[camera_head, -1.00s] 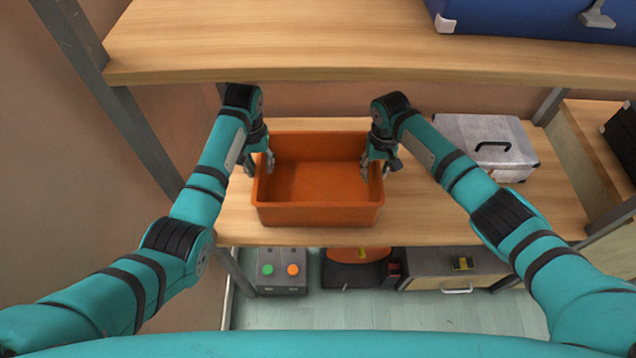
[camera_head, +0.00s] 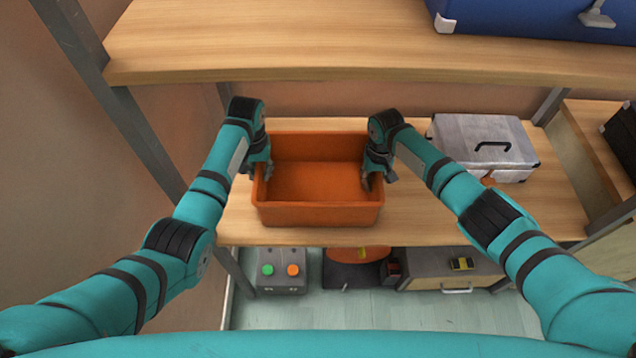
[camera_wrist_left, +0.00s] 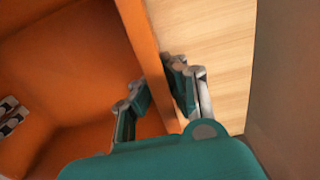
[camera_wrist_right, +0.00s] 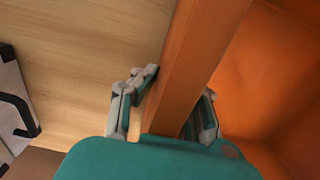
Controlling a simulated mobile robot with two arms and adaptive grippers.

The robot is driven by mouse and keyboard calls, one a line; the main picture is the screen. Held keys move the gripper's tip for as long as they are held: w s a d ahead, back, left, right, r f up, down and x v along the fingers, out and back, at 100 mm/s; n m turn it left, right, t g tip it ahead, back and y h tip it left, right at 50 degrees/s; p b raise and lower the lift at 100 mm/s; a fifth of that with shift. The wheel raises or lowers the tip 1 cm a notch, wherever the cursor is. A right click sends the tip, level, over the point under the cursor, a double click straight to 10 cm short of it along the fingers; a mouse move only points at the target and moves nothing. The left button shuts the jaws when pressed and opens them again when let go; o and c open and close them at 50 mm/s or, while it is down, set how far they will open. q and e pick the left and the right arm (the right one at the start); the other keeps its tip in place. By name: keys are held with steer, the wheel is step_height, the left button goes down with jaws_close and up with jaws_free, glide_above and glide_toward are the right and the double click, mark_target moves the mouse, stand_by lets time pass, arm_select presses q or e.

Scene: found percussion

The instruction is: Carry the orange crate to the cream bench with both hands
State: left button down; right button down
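The orange crate (camera_head: 318,215) sits upright and looks empty on the lower wooden shelf. My left gripper (camera_head: 264,172) is at its left wall; in the left wrist view (camera_wrist_left: 158,92) its fingers stand apart on either side of that wall. My right gripper (camera_head: 376,178) is at the right wall; in the right wrist view (camera_wrist_right: 178,95) one finger is outside the wall and one inside, partly hidden by it. Both look open, with small gaps beside the walls. I cannot make out a cream bench in these views.
A silver case (camera_head: 485,150) stands on the shelf (camera_head: 420,215) right of the crate. An upper shelf (camera_head: 300,45) with a blue case (camera_head: 540,15) overhangs behind. Below are a grey button box (camera_head: 282,282) and a grey cabinet (camera_head: 440,265). Metal posts (camera_head: 105,100) stand at the left.

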arm_select(q)
steer(key=shift+r, duration=0.15)
arm_select(e)
steer(key=shift+r, duration=0.15)
stand_by(0.4)
